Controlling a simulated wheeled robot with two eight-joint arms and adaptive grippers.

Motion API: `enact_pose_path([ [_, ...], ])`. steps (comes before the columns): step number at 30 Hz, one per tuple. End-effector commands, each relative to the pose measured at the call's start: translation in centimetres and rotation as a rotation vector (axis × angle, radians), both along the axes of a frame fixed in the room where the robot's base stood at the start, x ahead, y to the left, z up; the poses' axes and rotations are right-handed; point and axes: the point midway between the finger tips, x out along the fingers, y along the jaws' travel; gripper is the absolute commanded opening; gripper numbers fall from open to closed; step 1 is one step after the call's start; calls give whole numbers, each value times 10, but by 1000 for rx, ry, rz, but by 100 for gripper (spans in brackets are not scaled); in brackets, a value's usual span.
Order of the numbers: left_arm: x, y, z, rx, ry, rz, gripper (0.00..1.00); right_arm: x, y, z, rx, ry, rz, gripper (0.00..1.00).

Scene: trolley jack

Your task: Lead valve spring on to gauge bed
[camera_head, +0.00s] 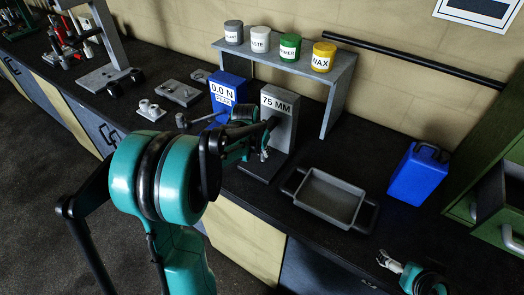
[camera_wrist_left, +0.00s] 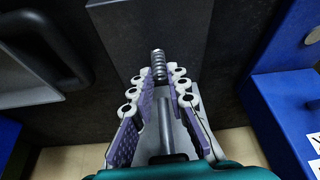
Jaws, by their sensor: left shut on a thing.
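My left gripper (camera_head: 264,155) is in front of the grey gauge column marked 75 MM (camera_head: 281,104), above the dark gauge bed (camera_head: 256,170) at its foot. In the left wrist view its fingers (camera_wrist_left: 157,80) are closed on the coiled metal valve spring (camera_wrist_left: 158,62), which sticks out past the fingertips. The gauge bed (camera_wrist_left: 135,25) lies beyond the spring in that view; I cannot tell whether they touch. A grey cylinder (camera_wrist_left: 165,125) shows between the fingers. My right gripper (camera_head: 390,262) is low at the right; its finger opening is unclear.
A blue 0.0 N tester (camera_head: 224,91) stands left of the gauge. A grey tray (camera_head: 329,196) with handles and a blue can (camera_head: 419,174) are to the right. A shelf (camera_head: 342,82) with several labelled pots stands behind. Small metal fixtures (camera_head: 178,92) lie at the left.

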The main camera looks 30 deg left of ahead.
Motion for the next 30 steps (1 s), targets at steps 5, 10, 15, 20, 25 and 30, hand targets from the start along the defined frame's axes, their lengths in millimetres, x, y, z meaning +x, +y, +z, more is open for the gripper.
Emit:
enact_pose_path([
  [5, 0, 0, -2, 0, 0, 0, 0, 0, 0, -2, 0, 0, 0, 100],
  [10, 0, 0, -2, 0, 0, 0, 39, 0, 0, -2, 0, 0, 0, 100],
  [15, 0, 0, -2, 0, 0, 0, 39, 0, 0, -2, 0, 0, 0, 100],
  [20, -2, 0, 2, 0, 0, 0, 39, 0, 0, -2, 0, 0, 0, 100],
  [25, -12, 0, 25, 0, 0, 1, 39, 0, 0, -2, 0, 0, 0, 100],
  [30, -27, -1, 60, 0, 0, 1, 39, 0, 0, -2, 0, 0, 0, 100],
])
